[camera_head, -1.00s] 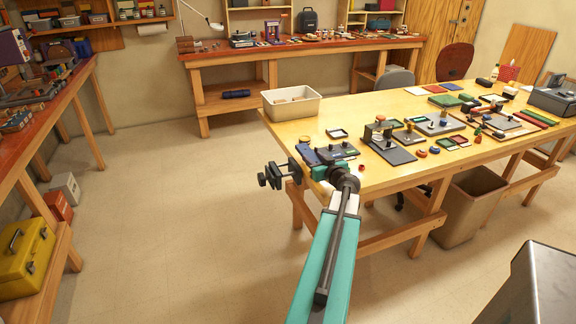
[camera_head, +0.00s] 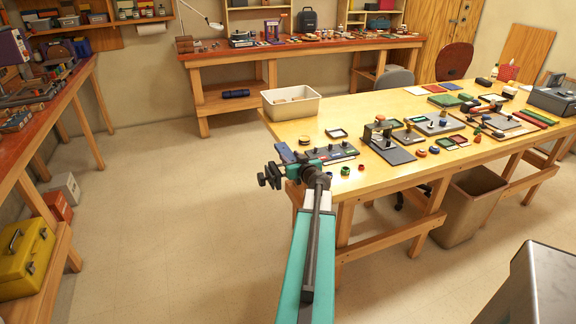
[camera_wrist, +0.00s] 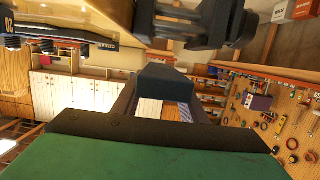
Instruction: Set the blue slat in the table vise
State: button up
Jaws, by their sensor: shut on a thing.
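The blue slat (camera_head: 284,152) shows in the head view as a short blue piece at the table's near left corner, just above the vise. My gripper (camera_head: 297,163) is shut on it, its tips partly hidden behind my wrist. In the wrist view the slat is a dark block (camera_wrist: 165,82) between the fingers. The dark table vise (camera_head: 269,176) is clamped at the table's left edge, and its screw and handle stick out to the left. In the wrist view the vise (camera_wrist: 190,22) is at the top. I cannot tell whether the slat is between the jaws.
A dark plate with knobs (camera_head: 331,153) lies right of my gripper, with small coloured rings (camera_head: 345,171) in front. A white bin (camera_head: 291,104) stands at the back left of the table. Several fixtures fill the table further right. The floor left of the table is clear.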

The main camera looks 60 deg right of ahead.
jog(key=shift+w+a+f, duration=0.15)
jog(key=shift+w+a, duration=0.1)
jog(key=shift+w, duration=0.45)
notch_tip(320, 180, down, 3)
jog(key=shift+s+f+b, duration=0.1)
jog(key=shift+s+b, duration=0.05)
jog(key=shift+b, duration=0.3)
jog(key=shift+f, duration=0.7)
jog(key=o, duration=1.1)
jog(key=shift+s+f, duration=0.1)
jog(key=shift+s, duration=0.05)
